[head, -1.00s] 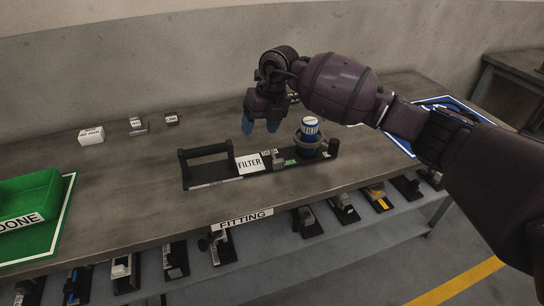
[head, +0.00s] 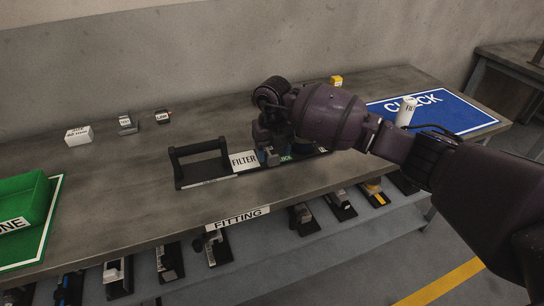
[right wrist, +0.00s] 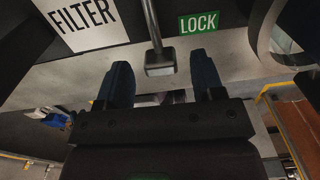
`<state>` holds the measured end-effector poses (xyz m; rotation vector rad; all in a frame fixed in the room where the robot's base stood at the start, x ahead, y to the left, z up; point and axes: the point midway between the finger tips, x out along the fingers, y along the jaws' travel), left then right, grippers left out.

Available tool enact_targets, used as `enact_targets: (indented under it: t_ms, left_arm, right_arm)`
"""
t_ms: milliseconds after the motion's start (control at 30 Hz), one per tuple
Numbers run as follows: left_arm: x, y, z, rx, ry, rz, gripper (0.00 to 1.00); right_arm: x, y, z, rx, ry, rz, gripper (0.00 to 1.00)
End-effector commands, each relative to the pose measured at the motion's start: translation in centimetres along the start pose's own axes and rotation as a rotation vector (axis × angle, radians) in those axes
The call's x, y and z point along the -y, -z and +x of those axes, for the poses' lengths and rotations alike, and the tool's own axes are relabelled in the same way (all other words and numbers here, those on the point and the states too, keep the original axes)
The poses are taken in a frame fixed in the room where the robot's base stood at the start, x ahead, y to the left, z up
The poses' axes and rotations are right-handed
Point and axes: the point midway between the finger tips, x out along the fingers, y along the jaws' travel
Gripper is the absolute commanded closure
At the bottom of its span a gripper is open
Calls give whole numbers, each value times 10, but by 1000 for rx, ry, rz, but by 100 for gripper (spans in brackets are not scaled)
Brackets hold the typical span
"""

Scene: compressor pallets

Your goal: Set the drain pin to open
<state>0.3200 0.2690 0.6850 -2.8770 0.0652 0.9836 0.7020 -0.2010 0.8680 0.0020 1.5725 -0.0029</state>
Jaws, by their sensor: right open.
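The black filter pallet (head: 207,182) lies on the workbench, with a bar handle at its left end and a white FILTER label (head: 244,160). In the right wrist view a grey pin with a square head (right wrist: 160,62) shows beside the green LOCK label (right wrist: 198,22). I take it for the drain pin. My right gripper (head: 271,156) is low over the pallet, just right of the FILTER label. In the right wrist view its blue fingers (right wrist: 162,78) are apart, with the pin head between and just beyond the tips, seemingly untouched. My right arm hides the pallet's right part. My left gripper is out of view.
A green tray (head: 25,205) stands at the left. Small labelled blocks (head: 78,135) lie at the back left. A white canister (head: 405,111) stands on the blue CHECK mat (head: 455,112) at the right. Several parts sit on a lower shelf.

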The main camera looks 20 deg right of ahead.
Motion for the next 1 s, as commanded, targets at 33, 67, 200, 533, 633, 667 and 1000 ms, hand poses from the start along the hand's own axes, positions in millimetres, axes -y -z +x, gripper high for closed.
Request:
enact_targets:
  t_ms: [33,67,200,533,633,667,1000]
  left_arm:
    - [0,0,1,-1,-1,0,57]
    - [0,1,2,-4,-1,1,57]
    - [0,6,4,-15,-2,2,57]
    - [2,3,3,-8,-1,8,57]
    - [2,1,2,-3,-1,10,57]
    - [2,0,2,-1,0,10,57]
    - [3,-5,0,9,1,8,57]
  right_arm:
    - [0,0,8,-3,0,0,38]
    - [0,0,11,-3,0,0,38]
    - [0,0,18,0,-1,-1,38]
    - [0,0,19,2,-1,0,38]
    - [0,0,19,2,-1,0,52]
    - [0,0,19,2,-1,0,57]
    - [0,0,19,2,-1,0,100]
